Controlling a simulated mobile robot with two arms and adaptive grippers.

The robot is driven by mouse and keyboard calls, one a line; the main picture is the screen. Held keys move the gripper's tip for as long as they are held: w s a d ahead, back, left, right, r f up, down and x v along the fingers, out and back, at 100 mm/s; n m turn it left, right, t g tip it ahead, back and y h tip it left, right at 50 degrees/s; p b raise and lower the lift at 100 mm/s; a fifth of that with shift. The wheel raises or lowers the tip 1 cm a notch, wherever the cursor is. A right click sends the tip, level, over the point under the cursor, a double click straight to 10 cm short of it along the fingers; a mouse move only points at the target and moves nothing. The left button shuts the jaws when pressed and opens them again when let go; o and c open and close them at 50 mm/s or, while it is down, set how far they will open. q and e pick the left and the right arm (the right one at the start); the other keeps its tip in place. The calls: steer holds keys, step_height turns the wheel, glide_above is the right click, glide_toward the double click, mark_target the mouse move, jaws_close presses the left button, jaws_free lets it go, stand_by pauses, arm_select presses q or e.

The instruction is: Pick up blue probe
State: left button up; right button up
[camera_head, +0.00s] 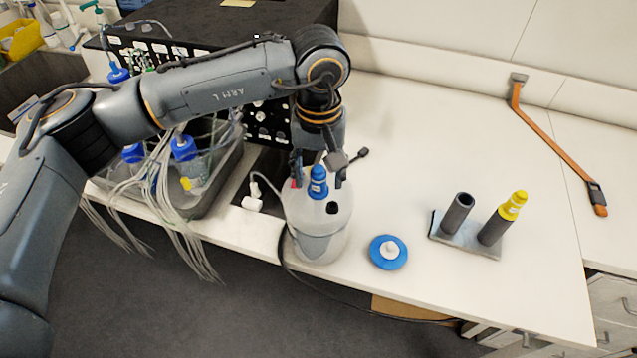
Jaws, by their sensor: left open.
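The blue probe (318,182) stands upright in the top of a white and grey round vessel (318,235) near the front edge of the bench. Only its blue upper part shows. My left gripper (318,176) points down over the vessel, with its open fingers on either side of the blue probe. I cannot tell whether the fingers touch it. My right gripper is not in view.
A grey two-tube holder (467,247) with a yellow probe (513,206) stands right of the vessel. A blue round cap (388,252) lies between them. A tray of tubed bottles (200,200) and a black instrument (200,30) stand left. An orange strap (552,142) lies back right.

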arm_select(q)
steer(key=shift+a+f, duration=0.1)
steer(key=shift+f, duration=0.65)
jaws_close()
steer(key=shift+r, duration=0.1)
